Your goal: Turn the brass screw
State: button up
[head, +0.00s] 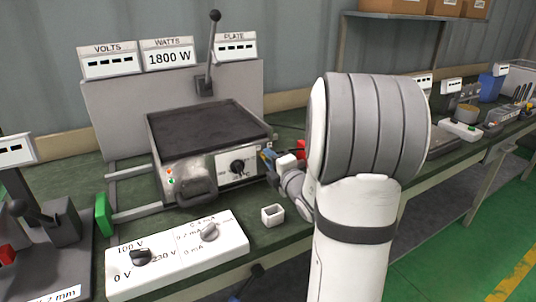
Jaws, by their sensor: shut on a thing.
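The heating element box (206,182) stands on the green bench with a dark flat plate (208,128) on top. Its front has a black knob (237,167), a dark rounded part on the left and small red and green lamps. My gripper (271,158) is at the box's right front corner, coming in from the right. Its small fingertips are shut on what seems to be the brass screw, a tiny yellowish spot there. The fingers and my arm hide most of the screw, so its turn angle cannot be read.
A white control box (178,252) with two knobs lies in front. A tall lever (211,50) rises behind the plate; the WATTS display (168,56) reads 1800 W. A green block (103,214) is at left.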

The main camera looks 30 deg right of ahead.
jog(key=shift+m+p, duration=0.4)
jog(key=shift+m, duration=0.2)
jog(key=o, duration=0.7)
jog(key=shift+o, duration=0.2)
jog(key=shift+s, duration=0.1)
jog(key=s, duration=0.7)
jog(key=shift+s+d+p, duration=0.15)
jog(key=shift+s+p, duration=0.15)
jog(key=shift+p, duration=0.05)
